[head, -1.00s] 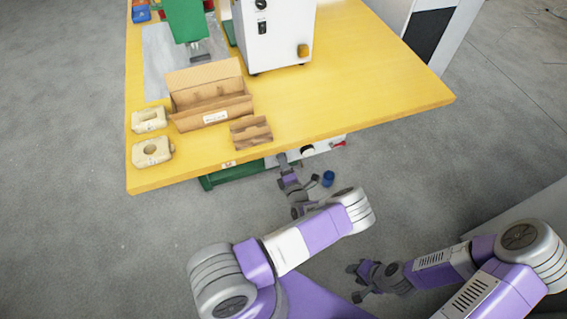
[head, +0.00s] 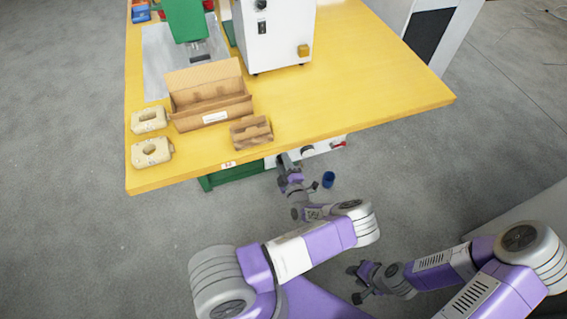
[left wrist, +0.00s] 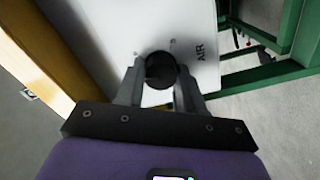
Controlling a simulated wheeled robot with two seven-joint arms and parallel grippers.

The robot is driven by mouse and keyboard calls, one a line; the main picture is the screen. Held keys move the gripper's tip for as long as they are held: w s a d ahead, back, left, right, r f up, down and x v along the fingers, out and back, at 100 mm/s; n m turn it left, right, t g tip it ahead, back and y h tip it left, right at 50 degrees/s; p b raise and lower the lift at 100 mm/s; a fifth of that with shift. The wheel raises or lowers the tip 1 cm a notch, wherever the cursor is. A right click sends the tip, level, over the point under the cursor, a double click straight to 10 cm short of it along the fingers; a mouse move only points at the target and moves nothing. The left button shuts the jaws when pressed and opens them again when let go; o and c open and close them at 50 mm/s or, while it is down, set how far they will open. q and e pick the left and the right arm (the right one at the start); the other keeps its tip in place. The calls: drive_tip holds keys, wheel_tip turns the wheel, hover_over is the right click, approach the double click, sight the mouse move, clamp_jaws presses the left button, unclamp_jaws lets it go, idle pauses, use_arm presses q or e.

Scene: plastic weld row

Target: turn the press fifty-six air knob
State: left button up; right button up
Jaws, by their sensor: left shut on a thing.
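The air knob (left wrist: 160,70) is a round dark knob on a white panel (left wrist: 120,30), beside the printed word AIR in the left wrist view. My left gripper (left wrist: 159,82) has one finger on each side of the knob and is shut on it. In the head view my left gripper (head: 285,160) is at the panel (head: 324,148) under the table's front edge, where the knob it holds cannot be made out. My right gripper (head: 356,283) is open and empty, low over the floor.
The yellow table (head: 360,80) overhangs the panel. On it are an open cardboard box (head: 210,105), a smaller carton (head: 251,132), two cream parts (head: 151,152) and a white machine (head: 275,35). A blue cup-like thing (head: 328,179) shows near my left gripper. Green frame bars (left wrist: 265,75) flank the panel.

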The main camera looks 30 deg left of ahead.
idle(0.3)
use_arm(q)
drive_tip(key=o, duration=1)
drive_tip(key=p+v, duration=0.1)
drive_tip(key=v, duration=0.6)
drive_tip(key=shift+s+d+p, duration=0.2)
drive_tip(key=shift+p, duration=0.15)
